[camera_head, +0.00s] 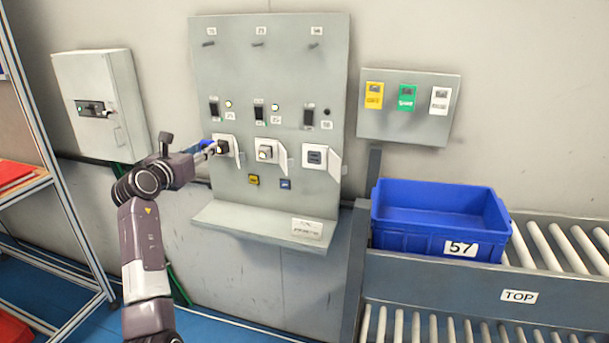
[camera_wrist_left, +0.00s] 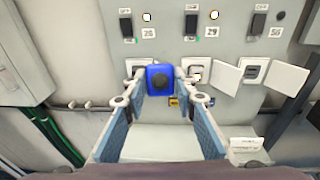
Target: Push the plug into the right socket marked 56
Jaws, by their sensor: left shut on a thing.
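In the head view the gripper (camera_head: 212,148) is at the left socket (camera_head: 223,147) of the grey panel, and a little of the blue plug (camera_head: 204,145) shows. I cannot tell whether the plug touches that socket. The right socket (camera_head: 314,157), with its lid (camera_head: 335,164) open to the right, is apart from my gripper. It also shows in the wrist view (camera_wrist_left: 254,71), below a label (camera_wrist_left: 275,32) that reads about 56. My right gripper is out of view.
The middle socket (camera_head: 266,152) has an open lid and something pale in it. Dark switches stand above the sockets, and a ledge (camera_head: 255,223) juts out below. A blue crate (camera_head: 415,240) marked 57 stands on rollers at the right. A shelf rack is at the left.

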